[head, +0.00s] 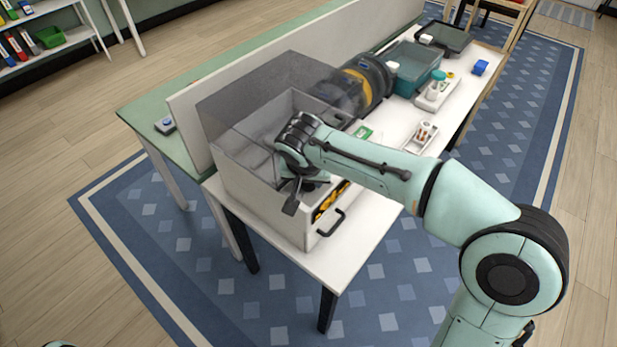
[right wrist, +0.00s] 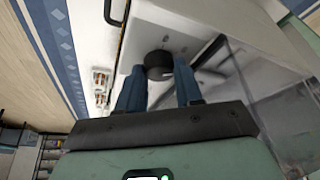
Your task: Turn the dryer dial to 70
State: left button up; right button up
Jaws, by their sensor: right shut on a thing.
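The dryer (head: 255,205) is a white box with a clear, smoky lid (head: 250,90) raised, at the near end of the white table. Its dial (right wrist: 158,62) is a round black knob in the right wrist view. My right gripper (right wrist: 160,72) has its two blue-grey fingers on either side of the dial, shut on it. In the head view my right gripper (head: 292,195) reaches down at the dryer's front, and it hides the dial there. The dial's scale and setting cannot be read. My left gripper is not in view.
Behind the dryer are a dark spool (head: 372,80), a teal bin (head: 415,68) and a small white tray (head: 420,137). A low partition (head: 185,115) runs along the table's back.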

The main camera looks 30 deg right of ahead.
jog(key=shift+f, duration=0.1)
jog(key=o, duration=1)
jog(key=p+v, duration=0.2)
jog(key=v, duration=1.1)
jog(key=shift+r, duration=0.25)
